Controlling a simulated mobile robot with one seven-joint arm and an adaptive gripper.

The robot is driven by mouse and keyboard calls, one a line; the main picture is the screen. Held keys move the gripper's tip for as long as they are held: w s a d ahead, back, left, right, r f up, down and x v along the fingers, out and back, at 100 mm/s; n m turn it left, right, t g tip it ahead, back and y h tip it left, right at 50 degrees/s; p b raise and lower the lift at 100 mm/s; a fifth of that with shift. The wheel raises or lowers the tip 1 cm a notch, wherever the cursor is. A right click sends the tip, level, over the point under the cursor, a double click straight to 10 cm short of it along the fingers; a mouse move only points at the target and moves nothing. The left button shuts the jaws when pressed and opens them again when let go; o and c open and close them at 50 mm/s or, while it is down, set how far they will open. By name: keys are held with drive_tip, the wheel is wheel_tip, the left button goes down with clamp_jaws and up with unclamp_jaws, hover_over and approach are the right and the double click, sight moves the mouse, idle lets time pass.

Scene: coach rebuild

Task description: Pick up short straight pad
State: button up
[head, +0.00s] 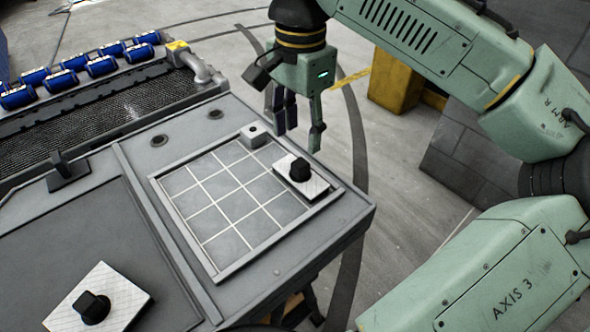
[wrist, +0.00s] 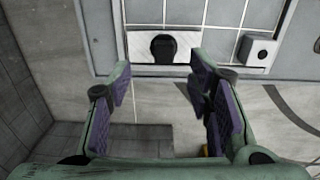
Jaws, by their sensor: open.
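A white rectangular pad with a black knob (head: 314,187) lies at the right edge of the gridded tray (head: 182,222). It also shows in the wrist view (wrist: 139,46), at the top centre. A second white pad with a black knob (head: 122,296) lies on the dark panel at lower left. I cannot tell which one the task calls the short straight pad. My gripper (head: 299,128) is open and empty, pointing down beyond the tray's far right side. In the wrist view its fingers (wrist: 158,82) are spread, apart from the tray pad, which appears beyond the gap between them.
A small grey block with a dark hole (head: 254,140) sits at the tray's far corner. Several blue cylinders (head: 75,62) line the rack at upper left. A yellow post (head: 395,80) stands on the floor behind. Most tray squares are bare.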

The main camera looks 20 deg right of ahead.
sight(301, 162)
drive_tip(key=f, duration=0.3)
drive_tip(key=f+p, duration=0.1)
drive_tip(key=f, duration=0.5)
drive_tip(key=shift+w+d, duration=0.3)
drive_tip(key=shift+w, duration=0.1)
drive_tip(key=shift+c, duration=0.2)
clamp_jaws()
